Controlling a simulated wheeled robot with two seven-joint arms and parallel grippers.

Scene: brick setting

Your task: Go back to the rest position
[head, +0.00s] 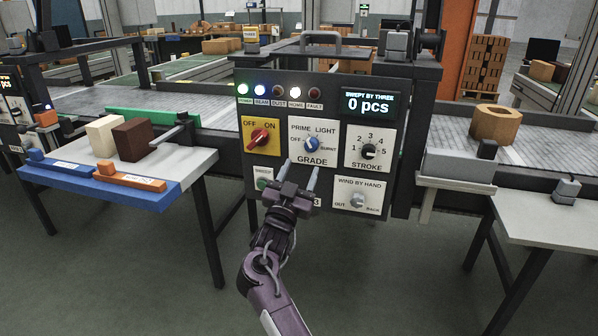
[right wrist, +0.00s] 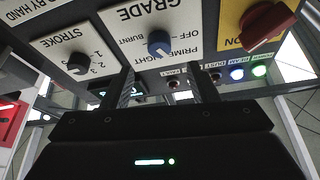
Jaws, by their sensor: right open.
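My right gripper (head: 302,168) is open and empty, its two fingers pointing up in front of the control panel (head: 330,105). Its tips are just below the blue GRADE knob (head: 311,143). In the right wrist view the open fingers (right wrist: 162,80) show with the GRADE knob (right wrist: 158,43) between and beyond them, and nothing is between the jaws. I cannot tell whether a fingertip touches the panel. The gripper hides part of the panel's lower middle. My left gripper is not in view.
The panel also has a red OFF/ON knob (head: 260,137), a STROKE knob (head: 368,151), a WIND BY HAND knob (head: 357,200) and a display (head: 369,103) reading 0 pcs. Cream (head: 103,136) and brown (head: 133,140) bricks stand on the left table. Open floor lies in front.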

